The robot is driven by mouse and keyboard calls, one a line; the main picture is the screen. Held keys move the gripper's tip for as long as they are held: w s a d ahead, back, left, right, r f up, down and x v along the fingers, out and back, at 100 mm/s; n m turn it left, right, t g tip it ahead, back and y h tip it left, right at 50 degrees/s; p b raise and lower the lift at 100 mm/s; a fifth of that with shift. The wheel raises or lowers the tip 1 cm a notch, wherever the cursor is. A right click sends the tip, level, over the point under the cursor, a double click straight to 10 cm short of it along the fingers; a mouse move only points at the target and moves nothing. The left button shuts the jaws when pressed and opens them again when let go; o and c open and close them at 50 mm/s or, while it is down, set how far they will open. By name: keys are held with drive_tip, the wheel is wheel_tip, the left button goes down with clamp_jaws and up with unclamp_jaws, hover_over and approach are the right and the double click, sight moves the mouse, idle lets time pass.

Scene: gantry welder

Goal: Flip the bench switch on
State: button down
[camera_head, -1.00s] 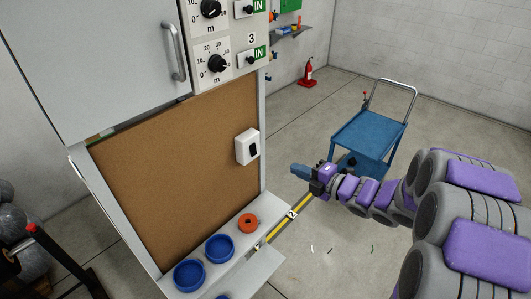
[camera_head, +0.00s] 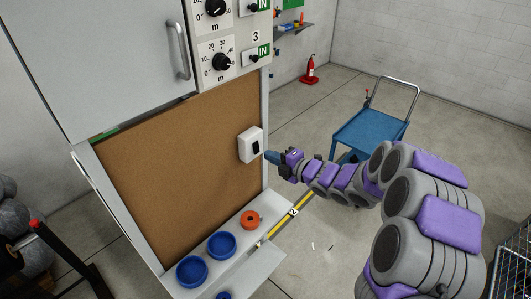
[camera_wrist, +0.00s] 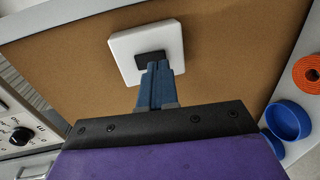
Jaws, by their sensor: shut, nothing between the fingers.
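The bench switch (camera_head: 251,145) is a white plate with a dark rocker on the brown cork panel. In the wrist view the switch plate (camera_wrist: 125,48) is straight ahead, and its dark rocker (camera_wrist: 146,59) is partly hidden behind my fingertips. My gripper (camera_head: 268,155) is shut and empty, with its blue fingers pointing at the switch from the right. In the wrist view the closed fingertips (camera_wrist: 159,68) overlap the rocker's lower right part. I cannot tell whether they touch it. Which way the rocker is tipped is not clear.
Below the cork panel (camera_head: 180,190) a ledge holds blue bowls (camera_head: 221,244) and an orange ring (camera_head: 250,220). A cabinet with dials (camera_head: 220,62) hangs above. A blue cart (camera_head: 370,130) stands behind my arm, and a wire basket (camera_head: 510,255) is at the right edge.

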sight(259, 150)
drive_tip(key=shift+x, duration=1.6)
drive_tip(key=shift+r, duration=0.1)
drive_tip(key=shift+f+b, duration=0.4)
drive_tip(key=shift+b, duration=0.8)
drive_tip(key=shift+w+t+y+b, duration=0.1)
drive_tip(key=shift+t+y+b, duration=0.35)
drive_tip(key=shift+b, duration=0.6)
drive_tip(key=shift+a+r+p, duration=0.1)
drive_tip(key=shift+r+p, duration=0.2)
drive_tip(key=shift+p, duration=0.15)
drive_tip(key=shift+f, duration=0.1)
